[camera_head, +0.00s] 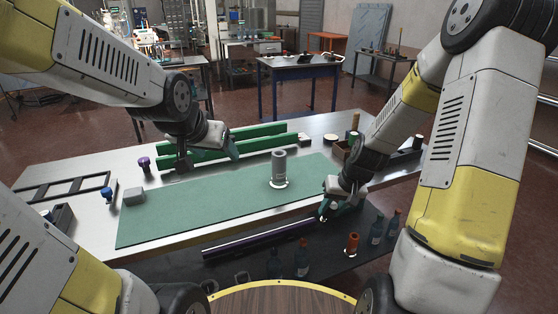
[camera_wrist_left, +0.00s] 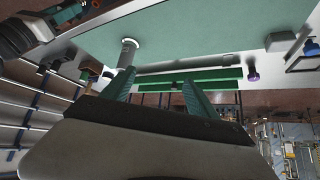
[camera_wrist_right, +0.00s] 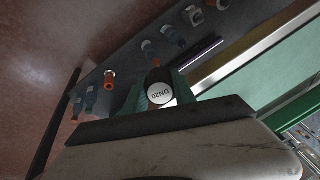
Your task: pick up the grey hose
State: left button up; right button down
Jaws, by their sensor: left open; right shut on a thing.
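A grey upright cylinder (camera_head: 278,163) stands in a white ring on the green mat (camera_head: 190,208); it also shows in the left wrist view (camera_wrist_left: 126,56). A long grey tube (camera_wrist_left: 190,63) lies along the mat's back edge in the left wrist view. I cannot tell which of these is the grey hose. My left gripper (camera_head: 210,155) is open and empty above the table's back left part, left of the cylinder. My right gripper (camera_head: 330,205) is shut on a dark round piece (camera_wrist_right: 160,88) with a white end marked DN20, at the table's front right.
Green rails (camera_head: 215,148) lie behind the mat. A grey block (camera_head: 133,196), a blue knob (camera_head: 106,194) and a purple knob (camera_head: 144,163) stand at the left. A dark lower shelf in front holds a purple bar (camera_head: 258,240), bottles (camera_head: 302,258) and an orange piece (camera_head: 351,245).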

pick_arm(q)
jog(key=w+d+f+m+t+h, duration=0.1)
jog(key=w+d+f+m, duration=0.1)
jog(key=w+f, duration=0.45)
jog(key=m+t+h, duration=0.2)
jog(key=h, duration=0.2)
send_near(276, 173)
jog(key=w, duration=0.1)
jog(key=f, duration=0.1)
jog(key=w, duration=0.1)
jog(key=shift+w+d+f, duration=0.25)
jog(key=shift+w+d, duration=0.05)
jog(key=shift+w, duration=0.05)
jog(key=shift+w+d+f+h, duration=0.15)
jog(key=shift+d+f+h, duration=0.15)
jog(key=shift+d+h, duration=0.15)
jog(key=shift+t, duration=0.3)
jog(key=x, duration=1.1)
jog(key=shift+w+f, duration=0.2)
jog(key=shift+w, duration=0.15)
jog(key=shift+r, duration=0.1)
grip_shut()
jog(key=shift+r, duration=0.15)
